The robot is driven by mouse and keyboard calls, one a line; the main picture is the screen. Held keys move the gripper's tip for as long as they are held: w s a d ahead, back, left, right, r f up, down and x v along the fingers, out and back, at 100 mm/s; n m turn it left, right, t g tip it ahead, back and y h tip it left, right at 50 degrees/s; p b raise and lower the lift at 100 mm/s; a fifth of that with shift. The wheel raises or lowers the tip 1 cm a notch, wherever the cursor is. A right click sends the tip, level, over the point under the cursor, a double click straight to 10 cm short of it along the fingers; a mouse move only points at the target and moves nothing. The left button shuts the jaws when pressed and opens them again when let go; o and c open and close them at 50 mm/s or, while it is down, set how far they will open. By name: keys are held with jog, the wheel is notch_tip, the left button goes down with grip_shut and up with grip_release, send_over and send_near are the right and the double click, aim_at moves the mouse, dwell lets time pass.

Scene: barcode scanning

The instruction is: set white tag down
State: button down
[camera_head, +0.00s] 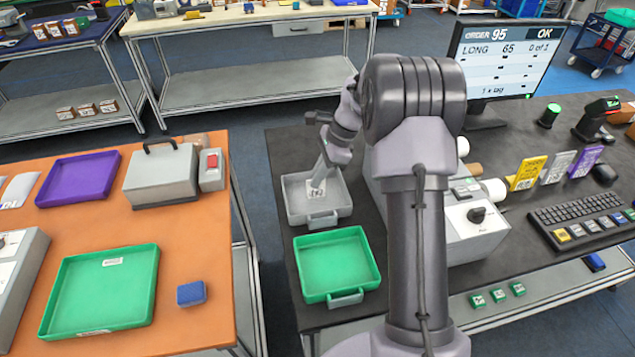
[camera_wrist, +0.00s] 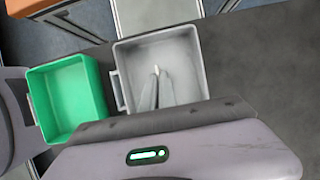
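My gripper (camera_head: 319,172) points down into the grey tray (camera_head: 291,203) on the dark table. Its fingers are close together on a small white tag (camera_head: 314,190) with dark printed marks. In the wrist view, my gripper (camera_wrist: 156,78) shows over the grey tray (camera_wrist: 123,62). The white tag (camera_wrist: 156,69) is a thin light edge between the fingertips. The tag is inside the tray's outline; I cannot tell whether it touches the tray floor.
A green tray (camera_head: 337,264) stands just in front of the grey tray. A grey machine with a knob (camera_head: 477,214) is to the right, partly behind my arm. A monitor (camera_head: 506,57) reads "LONG 65" and "1 x tag". Yellow, grey and purple cards stand near the keyboard (camera_head: 585,216).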

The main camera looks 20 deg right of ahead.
jog(key=shift+d+f, duration=0.1)
jog(key=shift+f, duration=0.1)
jog(key=shift+f, duration=0.15)
jog(key=c, duration=1.7)
grip_release()
